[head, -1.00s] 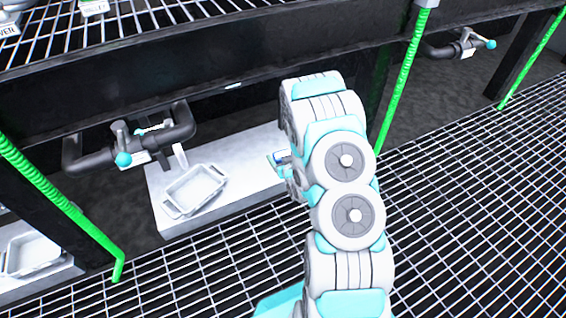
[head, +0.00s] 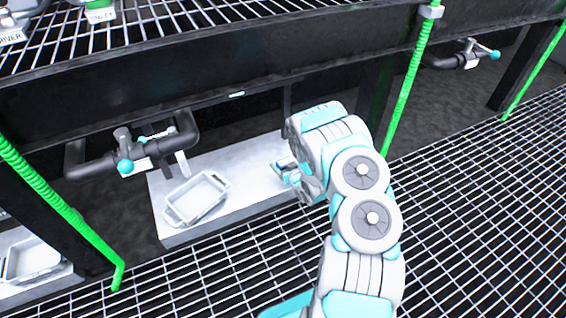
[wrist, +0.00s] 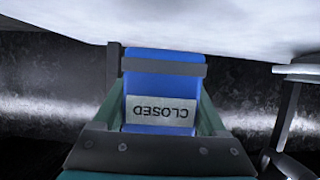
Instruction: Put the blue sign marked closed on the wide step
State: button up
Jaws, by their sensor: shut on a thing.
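The blue sign (wrist: 143,83) carries a pale label reading CLOSED, upside down in the wrist view. My gripper (wrist: 163,67) is shut on it, with a dark band across its face. In the head view my gripper (head: 284,172) is at the right part of a wide pale step (head: 245,158), under the dark beam. Only a small bit of blue shows there, and my arm hides the rest. A pale surface fills the top of the wrist view, close to the sign. I cannot tell whether the sign touches it.
A white tray (head: 197,198) sits on the step's left part. A dark pipe with a valve (head: 145,150) hangs above it. Green posts (head: 410,75) stand left and right. A grated floor (head: 470,200) lies in front. Another tray (head: 30,258) is at lower left.

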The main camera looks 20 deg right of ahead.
jog(key=w, duration=0.1)
jog(key=w+d, duration=0.1)
jog(key=w, duration=0.1)
jog(key=w+d, duration=0.1)
jog(key=w, duration=0.1)
jog(key=shift+d+f, duration=0.15)
jog(key=shift+d, duration=0.05)
jog(key=shift+f+b, duration=0.45)
jog(key=shift+f, duration=1.3)
jog(key=shift+f, duration=0.15)
jog(key=o, duration=1.3)
jog(key=shift+s, duration=0.1)
jog(key=shift+o, duration=0.2)
